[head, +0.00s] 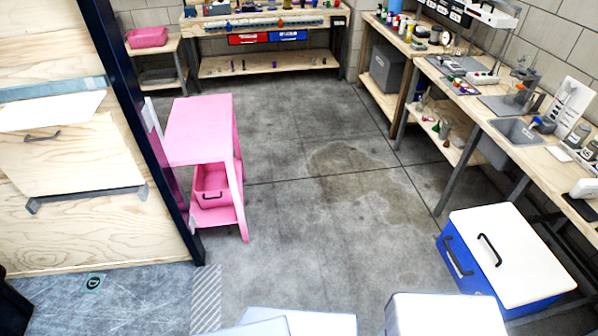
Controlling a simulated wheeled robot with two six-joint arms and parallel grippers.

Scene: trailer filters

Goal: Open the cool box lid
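The cool box (457,272) stands on the floor at the lower right of the head view. It has a blue body and a white lid (520,262). The lid lies flat on the body and looks shut. A black handle (490,249) is on top of the lid near its left edge. Another black handle (458,257) is on the blue left side of the body. Neither my left nor my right gripper shows in the head view. Nothing is seen touching the box.
A workbench (505,105) with tools and a grey sink runs along the right wall, close behind the box. A pink cart (200,125) with a pink bin stands at left beside a dark post (135,110). The concrete floor (320,215) between is clear.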

